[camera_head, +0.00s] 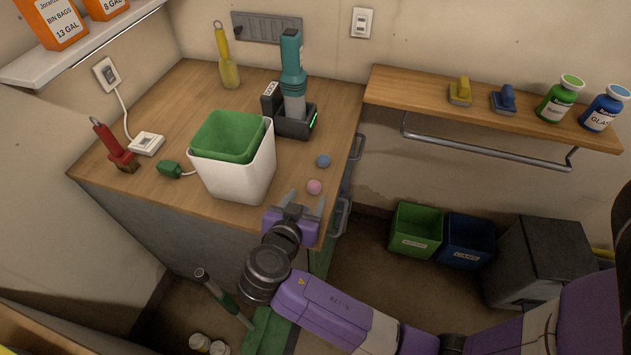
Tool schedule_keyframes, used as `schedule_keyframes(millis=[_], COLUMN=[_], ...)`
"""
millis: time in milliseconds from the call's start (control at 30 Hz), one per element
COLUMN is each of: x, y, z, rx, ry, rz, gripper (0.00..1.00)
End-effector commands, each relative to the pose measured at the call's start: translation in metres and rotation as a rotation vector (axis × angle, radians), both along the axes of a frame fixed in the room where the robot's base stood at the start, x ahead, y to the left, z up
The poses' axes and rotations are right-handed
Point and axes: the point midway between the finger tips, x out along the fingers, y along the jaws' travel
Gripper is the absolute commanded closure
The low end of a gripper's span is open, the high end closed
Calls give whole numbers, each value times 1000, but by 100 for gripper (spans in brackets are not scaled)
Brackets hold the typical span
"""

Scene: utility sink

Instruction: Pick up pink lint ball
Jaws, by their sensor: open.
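The pink lint ball (314,187) lies on the wooden counter (180,110) near its right front corner. My gripper (305,200) is open, its two grey fingers pointing toward the back of the counter. The ball shows at the fingertips, close to the right finger; I cannot tell whether it is between the fingers or just beyond them, or whether they touch it. Nothing is visibly held. A blue-grey ball (323,160) lies a little behind the pink one.
A white bin with a green liner (235,160) stands left of my gripper. A teal handheld device in a dark dock (293,100) stands behind. A wooden shelf (420,85) with bottles and brushes is at right. Green (416,228) and blue (467,240) bins stand below it.

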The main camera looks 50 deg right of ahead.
Motion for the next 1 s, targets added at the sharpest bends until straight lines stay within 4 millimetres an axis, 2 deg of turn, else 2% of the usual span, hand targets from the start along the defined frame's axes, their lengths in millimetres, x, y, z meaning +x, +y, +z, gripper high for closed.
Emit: schedule_keyframes(millis=[400, 533, 733, 767, 1000], x=[16, 18, 19, 19, 19], y=[-46, -53, -53, -53, -53], z=[-18, -22, -23, -23, -23], rx=[1, 1, 1, 1, 1], ry=[1, 0, -1, -1, 0], rz=[-2, -1, 0, 0, 0], gripper=[44, 44, 44, 46, 93])
